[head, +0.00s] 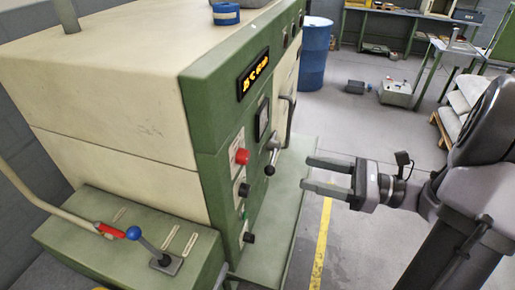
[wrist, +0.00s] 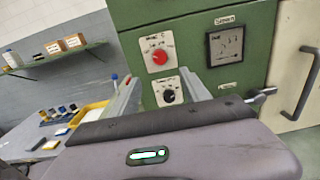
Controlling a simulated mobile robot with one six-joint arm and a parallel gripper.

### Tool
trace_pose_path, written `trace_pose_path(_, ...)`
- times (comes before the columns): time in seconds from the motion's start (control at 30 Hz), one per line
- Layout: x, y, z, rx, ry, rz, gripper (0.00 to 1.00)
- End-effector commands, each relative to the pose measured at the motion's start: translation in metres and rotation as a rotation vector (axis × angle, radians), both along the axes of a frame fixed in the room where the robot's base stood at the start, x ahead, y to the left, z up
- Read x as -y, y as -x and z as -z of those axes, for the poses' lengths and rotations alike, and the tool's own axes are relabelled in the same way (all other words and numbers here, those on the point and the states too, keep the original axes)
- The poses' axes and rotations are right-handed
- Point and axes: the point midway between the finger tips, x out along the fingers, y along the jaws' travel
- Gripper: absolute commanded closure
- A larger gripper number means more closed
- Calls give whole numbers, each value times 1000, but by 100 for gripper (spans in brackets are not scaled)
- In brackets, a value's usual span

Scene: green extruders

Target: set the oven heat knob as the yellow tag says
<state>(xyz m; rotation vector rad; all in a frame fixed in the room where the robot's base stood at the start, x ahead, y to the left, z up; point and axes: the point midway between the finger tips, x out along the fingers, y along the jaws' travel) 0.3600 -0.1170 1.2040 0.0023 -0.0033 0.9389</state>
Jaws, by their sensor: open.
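The green and cream oven (head: 110,90) stands at the left in the head view. On its green front a red knob (head: 241,157) sits on a white dial plate, above a black knob (head: 243,189). In the wrist view the red knob (wrist: 160,57) is upper middle, its dial plate marked with a C; the black knob (wrist: 168,96) is below. The fine scale marks are too small to read. My gripper (head: 306,174) is open and empty, pointing at the front panel, apart from both knobs. Its fingers (wrist: 160,80) flank the black knob in the wrist view. I see no clear yellow tag.
A lever with a black ball (head: 270,169) juts from the panel near my fingers. A green ledge (head: 276,240) runs below.

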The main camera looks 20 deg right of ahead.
Motion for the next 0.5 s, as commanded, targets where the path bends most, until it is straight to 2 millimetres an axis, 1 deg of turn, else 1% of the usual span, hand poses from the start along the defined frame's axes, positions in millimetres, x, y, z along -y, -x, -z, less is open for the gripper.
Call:
trace_pose_path(0.03,-13,-8,3,1,2,-7,45)
trace_pose_path(0.1,-31,-21,3,2,3,-8,45)
trace_pose_path(0.3,-80,-56,2,0,3,-9,45)
trace_pose_path(0.4,-98,-69,2,0,2,-8,45)
trace_pose_path(0.5,-108,-77,1,0,4,-6,45)
